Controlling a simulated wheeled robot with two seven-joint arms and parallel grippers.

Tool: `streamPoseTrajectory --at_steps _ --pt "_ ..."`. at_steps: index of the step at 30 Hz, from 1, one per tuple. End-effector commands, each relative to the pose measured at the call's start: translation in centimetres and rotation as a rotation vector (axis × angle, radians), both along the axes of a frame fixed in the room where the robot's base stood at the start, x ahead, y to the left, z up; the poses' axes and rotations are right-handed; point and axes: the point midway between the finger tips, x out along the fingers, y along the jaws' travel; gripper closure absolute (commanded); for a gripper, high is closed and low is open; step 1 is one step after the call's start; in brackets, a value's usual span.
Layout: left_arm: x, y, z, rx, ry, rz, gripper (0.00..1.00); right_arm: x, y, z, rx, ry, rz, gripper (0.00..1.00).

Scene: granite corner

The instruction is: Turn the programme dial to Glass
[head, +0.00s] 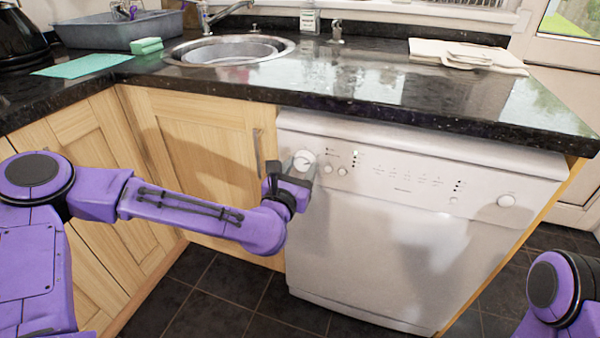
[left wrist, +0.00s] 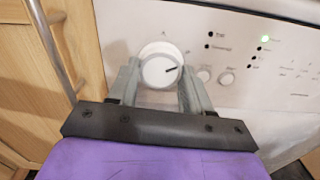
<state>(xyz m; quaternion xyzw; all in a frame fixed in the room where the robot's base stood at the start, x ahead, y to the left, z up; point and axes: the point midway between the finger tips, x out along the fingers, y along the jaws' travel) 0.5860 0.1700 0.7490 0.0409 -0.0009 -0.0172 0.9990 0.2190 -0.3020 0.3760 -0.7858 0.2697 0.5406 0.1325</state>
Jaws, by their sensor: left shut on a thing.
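The programme dial (head: 303,158) is a round white knob at the left end of the dishwasher's control panel. My left gripper (head: 299,170) is at the dial, shut on it. In the left wrist view, the two grey fingers stand on either side of the dial (left wrist: 158,64). Its dark pointer line points right and slightly up. The small markings around the dial are too blurred to read, and the fingers hide part of its edge. My right gripper is out of view; only part of my right arm shows at the lower right.
The white dishwasher (head: 390,235) stands under a black granite worktop (head: 350,90). A cupboard handle (left wrist: 58,45) is close on the left of the gripper. Small buttons (left wrist: 226,78) sit right of the dial, and a green light (left wrist: 265,38) is lit.

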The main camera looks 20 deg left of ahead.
Motion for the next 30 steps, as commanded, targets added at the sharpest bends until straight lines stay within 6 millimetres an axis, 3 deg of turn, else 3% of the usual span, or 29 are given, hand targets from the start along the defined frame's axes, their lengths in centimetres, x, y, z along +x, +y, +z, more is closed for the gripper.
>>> streamPoseTrajectory --at_steps 15,16,18,26,30 --pt "0.0 0.0 0.0 -0.018 0.003 0.000 0.81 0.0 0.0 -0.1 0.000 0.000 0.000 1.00" --pt "0.0 0.0 0.0 -0.018 0.002 0.000 0.41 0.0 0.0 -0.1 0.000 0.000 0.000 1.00" --pt "0.0 0.0 0.0 -0.018 0.002 0.000 0.26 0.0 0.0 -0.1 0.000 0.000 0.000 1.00" --pt "0.0 0.0 0.0 -0.017 0.002 0.000 0.26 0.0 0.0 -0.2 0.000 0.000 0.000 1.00" --pt "-1.4 0.1 0.0 -0.017 0.002 0.000 0.26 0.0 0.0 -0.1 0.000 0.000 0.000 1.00"
